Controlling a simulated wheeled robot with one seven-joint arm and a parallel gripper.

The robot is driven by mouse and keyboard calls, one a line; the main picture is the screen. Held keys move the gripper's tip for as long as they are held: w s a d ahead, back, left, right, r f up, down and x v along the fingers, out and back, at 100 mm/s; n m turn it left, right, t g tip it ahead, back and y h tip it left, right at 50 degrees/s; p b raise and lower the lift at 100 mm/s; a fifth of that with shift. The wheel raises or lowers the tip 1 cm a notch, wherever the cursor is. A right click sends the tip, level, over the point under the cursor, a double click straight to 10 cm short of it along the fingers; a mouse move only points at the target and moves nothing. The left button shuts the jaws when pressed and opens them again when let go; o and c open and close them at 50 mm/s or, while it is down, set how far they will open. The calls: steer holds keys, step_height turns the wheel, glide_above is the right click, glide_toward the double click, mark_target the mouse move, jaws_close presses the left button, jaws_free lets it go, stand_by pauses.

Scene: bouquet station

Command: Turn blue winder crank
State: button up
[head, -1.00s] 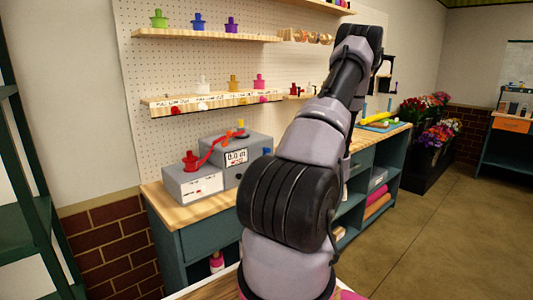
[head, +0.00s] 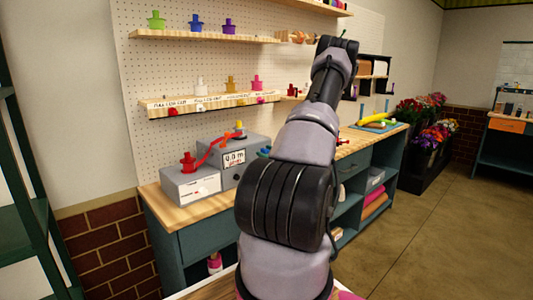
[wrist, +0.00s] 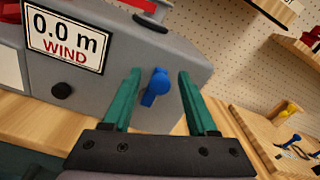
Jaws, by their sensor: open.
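The blue winder crank (wrist: 155,88) sticks out from the front of the grey winder box (wrist: 115,55). In the wrist view it sits between the two green fingers of my gripper (wrist: 159,85), which is open and looks not to touch it. How far the fingertips are from the box is hard to tell. The display (wrist: 66,38) reads "0.0 m WIND". In the head view the winder box (head: 257,148) stands on the bench, with a red ribbon (head: 210,150) running to a red spool on the left. My arm hides my gripper there.
A lower grey box (head: 190,187) stands left of the winder on the wooden bench (head: 165,212). Shelves with coloured spools (head: 205,37) hang on the pegboard behind. A yellow tool on a mat (head: 375,124) lies further right on the bench.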

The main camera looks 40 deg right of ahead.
jaws_close()
steer(key=shift+d, duration=0.1)
steer(key=d+f+m, duration=0.1)
steer(key=f+m, duration=0.1)
steer(key=m, duration=0.4)
steer(key=d+f+m, duration=0.2)
steer(key=m, duration=0.5)
steer(key=d+f+m, duration=0.1)
steer(key=m, duration=0.6)
steer(key=shift+w+d+f, duration=0.15)
steer(key=shift+d+f, duration=0.1)
steer(key=shift+f, duration=0.15)
steer(key=shift+a+f+m, duration=0.1)
steer(key=shift+f+m, duration=0.2)
steer(key=shift+m, duration=0.4)
steer(key=shift+a+f+m, duration=0.1)
steer(key=shift+f+m, duration=0.15)
steer(key=shift+m, duration=0.45)
